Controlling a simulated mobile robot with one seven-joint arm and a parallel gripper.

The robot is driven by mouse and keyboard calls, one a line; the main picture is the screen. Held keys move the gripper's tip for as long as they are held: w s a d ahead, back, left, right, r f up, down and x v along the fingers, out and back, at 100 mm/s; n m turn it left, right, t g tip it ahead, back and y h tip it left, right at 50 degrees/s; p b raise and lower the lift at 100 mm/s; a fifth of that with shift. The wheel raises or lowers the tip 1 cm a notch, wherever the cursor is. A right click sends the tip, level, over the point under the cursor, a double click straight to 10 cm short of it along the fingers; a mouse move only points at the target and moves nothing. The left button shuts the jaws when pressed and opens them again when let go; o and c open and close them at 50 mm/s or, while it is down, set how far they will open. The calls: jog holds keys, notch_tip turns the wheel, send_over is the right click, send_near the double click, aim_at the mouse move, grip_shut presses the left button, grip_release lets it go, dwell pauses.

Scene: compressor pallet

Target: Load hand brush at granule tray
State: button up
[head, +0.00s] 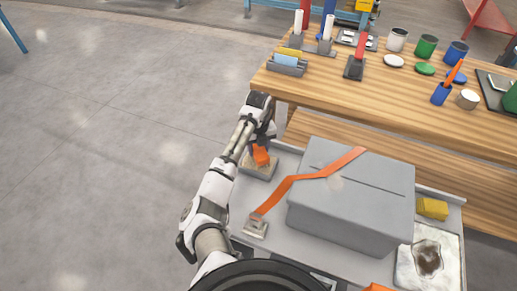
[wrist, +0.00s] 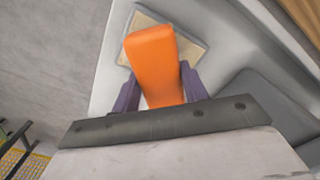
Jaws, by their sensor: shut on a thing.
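My gripper (head: 263,136) is shut on the orange hand brush (head: 261,155), at the left end of the grey pallet deck. The brush hangs over the small granule tray (head: 256,178), which holds tan material. In the wrist view, the two dark purple fingers of my gripper (wrist: 160,92) sit on either side of the orange brush (wrist: 152,55). The granule tray (wrist: 207,50) shows behind it, partly covered by the brush. The brush's lower end is hidden, so I cannot tell whether it touches the granules.
A large grey box (head: 350,205) with an orange strap (head: 300,178) stands right of the tray. A strap buckle (head: 256,226), a yellow block (head: 432,208) and a stained white pad (head: 410,268) lie around it. A wooden workbench (head: 400,95) with cans and tools stands behind. Open floor lies left.

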jog(key=shift+r+p, duration=1.4)
jog(key=shift+r, duration=0.85)
jog(key=shift+a+f, duration=0.1)
jog(key=shift+a, duration=0.05)
